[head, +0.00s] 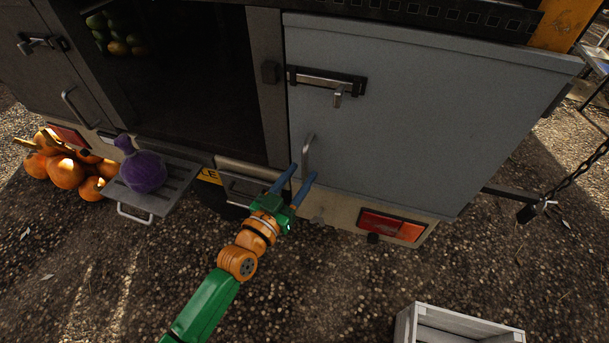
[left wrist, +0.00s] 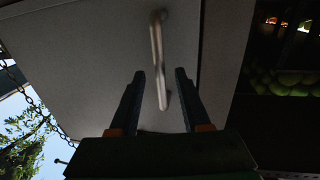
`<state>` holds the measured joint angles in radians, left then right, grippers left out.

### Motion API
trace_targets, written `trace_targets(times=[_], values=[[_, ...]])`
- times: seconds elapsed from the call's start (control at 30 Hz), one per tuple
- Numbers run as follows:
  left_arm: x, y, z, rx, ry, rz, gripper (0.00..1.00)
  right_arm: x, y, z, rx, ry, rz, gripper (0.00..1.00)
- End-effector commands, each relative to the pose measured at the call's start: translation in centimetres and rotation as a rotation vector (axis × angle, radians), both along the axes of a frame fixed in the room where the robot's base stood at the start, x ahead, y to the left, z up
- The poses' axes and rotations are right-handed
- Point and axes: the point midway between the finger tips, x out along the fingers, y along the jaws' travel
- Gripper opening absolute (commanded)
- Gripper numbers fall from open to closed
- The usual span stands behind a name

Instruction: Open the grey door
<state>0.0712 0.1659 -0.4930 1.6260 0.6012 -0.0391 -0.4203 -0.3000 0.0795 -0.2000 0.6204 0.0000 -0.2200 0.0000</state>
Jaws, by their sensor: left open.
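The grey door (head: 420,110) is closed on the right part of the truck's rear. It has a vertical bar handle (head: 307,157) low on its left side and a latch (head: 328,83) near its top left. My left gripper (head: 303,177) is open and empty at the lower end of the handle. In the left wrist view, the handle (left wrist: 158,60) reaches down between the two open fingers (left wrist: 160,75), with a gap on either side. The door (left wrist: 80,60) fills the left and middle of that view. My right gripper does not show.
A purple vegetable (head: 143,171) sits on a small grey shelf (head: 165,195) to the left, with pumpkins (head: 65,172) beyond. A red tail light (head: 392,227) sits below the door. A pale crate (head: 460,325) stands on the ground at the bottom. A chain (head: 575,175) hangs at right.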

Motion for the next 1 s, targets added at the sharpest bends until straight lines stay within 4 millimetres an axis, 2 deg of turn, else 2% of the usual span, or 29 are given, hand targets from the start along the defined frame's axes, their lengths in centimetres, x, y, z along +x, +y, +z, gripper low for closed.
trace_targets(times=[0.17,0.4,0.43,0.6,1.0], values=[[2.1,-1.2,0.0,-0.001,0.0,0.001,0.47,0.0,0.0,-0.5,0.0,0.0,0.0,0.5],[2.3,-1.3,0.0,0.001,0.003,0.001,0.47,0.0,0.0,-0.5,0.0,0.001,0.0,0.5],[2.3,-1.3,0.0,0.001,0.003,0.001,0.44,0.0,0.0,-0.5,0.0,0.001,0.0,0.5],[2.3,-1.3,-0.1,0.001,0.003,0.001,0.0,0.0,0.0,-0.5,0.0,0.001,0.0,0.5],[2.3,-1.3,-0.1,0.001,0.004,0.001,0.0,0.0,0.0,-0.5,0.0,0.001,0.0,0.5]])
